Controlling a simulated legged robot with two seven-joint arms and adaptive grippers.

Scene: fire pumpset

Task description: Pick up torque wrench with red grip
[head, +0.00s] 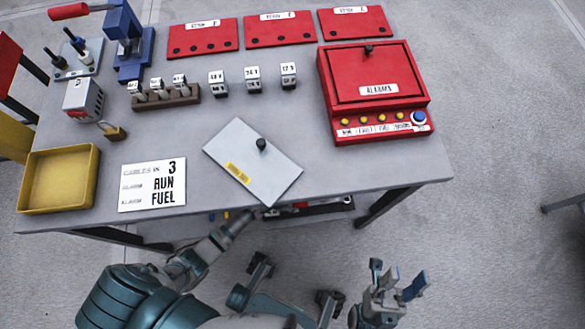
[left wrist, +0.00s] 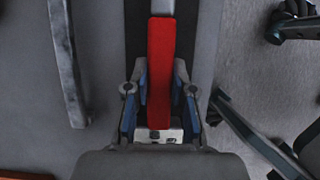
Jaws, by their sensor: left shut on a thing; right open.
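The torque wrench's red grip (left wrist: 160,65) stands lengthwise between the fingers of my left gripper (left wrist: 159,98) in the left wrist view. The fingers close on it from both sides. A grey shaft (left wrist: 161,8) continues from its far end. In the head view my left arm reaches to the table's front edge, where the tabletop partly hides the gripper and wrench. A small red piece (head: 300,205) shows just below that edge; I cannot tell if it is the grip. My right gripper (head: 398,281) is open and empty in front of the table.
The grey table (head: 330,165) holds a red alarm box (head: 372,75), a grey plate with a knob (head: 250,165), a sign card (head: 152,185) and a yellow tray (head: 25,208). A dark shelf or bar (head: 325,207) lies under the front edge.

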